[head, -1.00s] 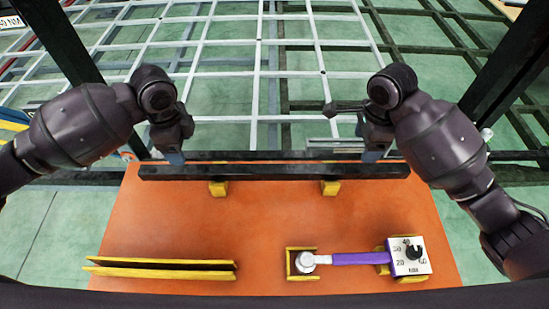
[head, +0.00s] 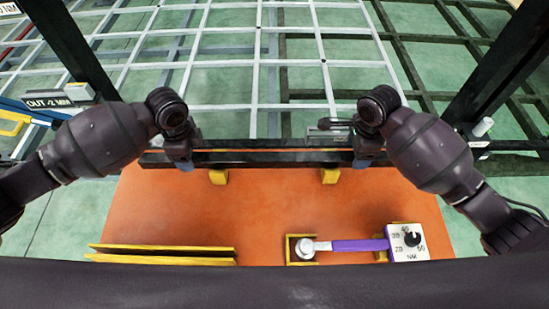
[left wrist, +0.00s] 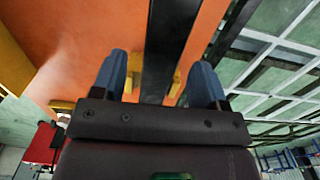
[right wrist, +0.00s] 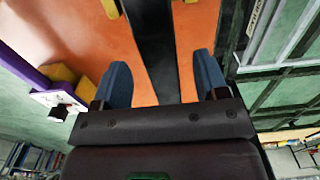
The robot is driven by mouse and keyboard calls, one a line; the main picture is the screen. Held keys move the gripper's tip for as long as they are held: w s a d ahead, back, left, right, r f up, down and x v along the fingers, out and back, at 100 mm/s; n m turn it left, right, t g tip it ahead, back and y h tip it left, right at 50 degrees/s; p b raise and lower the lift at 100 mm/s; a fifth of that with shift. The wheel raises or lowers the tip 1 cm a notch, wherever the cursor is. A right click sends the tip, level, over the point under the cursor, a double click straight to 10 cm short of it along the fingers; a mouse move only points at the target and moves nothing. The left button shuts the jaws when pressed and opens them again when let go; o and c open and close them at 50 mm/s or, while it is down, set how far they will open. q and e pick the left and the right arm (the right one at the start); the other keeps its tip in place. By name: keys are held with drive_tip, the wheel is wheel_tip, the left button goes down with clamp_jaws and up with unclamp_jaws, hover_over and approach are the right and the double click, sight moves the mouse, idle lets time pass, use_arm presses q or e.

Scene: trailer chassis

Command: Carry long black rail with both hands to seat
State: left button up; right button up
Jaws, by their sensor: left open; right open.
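The long black rail (head: 270,158) lies level across two yellow supports, left (head: 218,177) and right (head: 330,176), at the far edge of the orange table. My left gripper (head: 183,163) is at the rail's left part, and my right gripper (head: 362,161) is at its right part. In the left wrist view the rail (left wrist: 168,45) runs between the open blue fingers (left wrist: 160,82). In the right wrist view the rail (right wrist: 152,45) also runs between the open fingers (right wrist: 161,82). Gaps show beside the rail in both wrist views. I cannot identify the seat for certain.
The orange table (head: 270,210) is bare in its middle. Yellow strips (head: 165,253) lie at front left. A purple-handled tool (head: 345,245) with a white dial box (head: 407,241) lies at front right. A pale frame grid (head: 255,65) stretches beyond the table, with dark posts at both sides.

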use_arm(q)
drive_tip(key=shift+f, duration=1.25)
use_arm(e)
drive_tip(key=shift+f, duration=1.25)
use_arm(q)
clamp_jaws()
use_arm(e)
clamp_jaws()
use_arm(q)
drive_tip(key=shift+r, duration=0.1)
